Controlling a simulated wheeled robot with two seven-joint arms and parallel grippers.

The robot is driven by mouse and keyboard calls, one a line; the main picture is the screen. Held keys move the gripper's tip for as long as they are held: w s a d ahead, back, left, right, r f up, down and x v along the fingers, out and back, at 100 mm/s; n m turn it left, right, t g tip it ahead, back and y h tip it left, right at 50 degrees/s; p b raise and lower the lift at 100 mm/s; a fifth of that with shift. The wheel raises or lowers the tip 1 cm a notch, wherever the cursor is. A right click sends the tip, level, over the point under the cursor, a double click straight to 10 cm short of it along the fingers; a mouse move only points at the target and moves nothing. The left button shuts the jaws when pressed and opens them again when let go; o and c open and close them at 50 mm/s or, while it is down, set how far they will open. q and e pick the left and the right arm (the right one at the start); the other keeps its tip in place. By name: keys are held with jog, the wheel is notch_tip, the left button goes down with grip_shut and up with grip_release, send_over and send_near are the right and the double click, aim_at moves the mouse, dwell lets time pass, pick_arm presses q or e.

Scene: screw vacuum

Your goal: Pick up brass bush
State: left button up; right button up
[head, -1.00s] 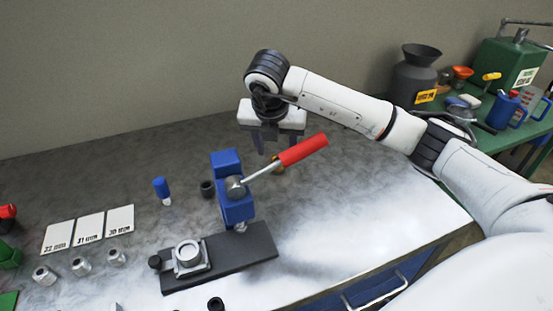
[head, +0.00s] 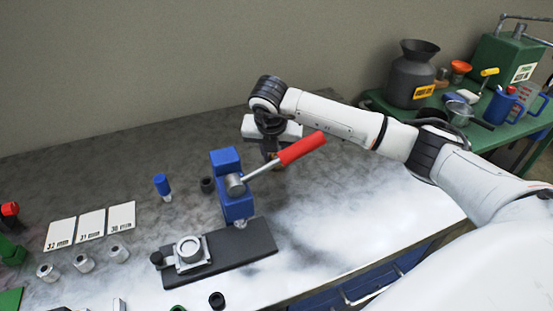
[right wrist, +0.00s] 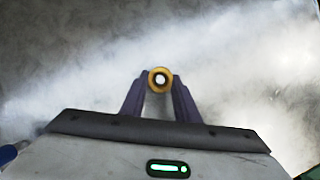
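The brass bush is a small yellow ring with a pale centre; in the right wrist view the brass bush (right wrist: 160,79) sits between the tips of my right gripper (right wrist: 160,84). The two dark fingers lie close against its sides, so the gripper looks shut on it. In the head view my right gripper (head: 271,152) is low behind the red-handled press, and the handle partly hides its fingers and the bush. I cannot tell whether the bush still touches the table. My left gripper is not in view.
The blue press (head: 229,180) with its red lever (head: 301,149) stands just in front of my right gripper. A dark base plate (head: 235,251), a blue-capped bottle (head: 162,186), a black bush (head: 207,185) and white cards (head: 91,224) lie left. The table's right side is clear.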

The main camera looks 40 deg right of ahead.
jog(key=c, duration=0.4)
jog(key=shift+o, duration=0.2)
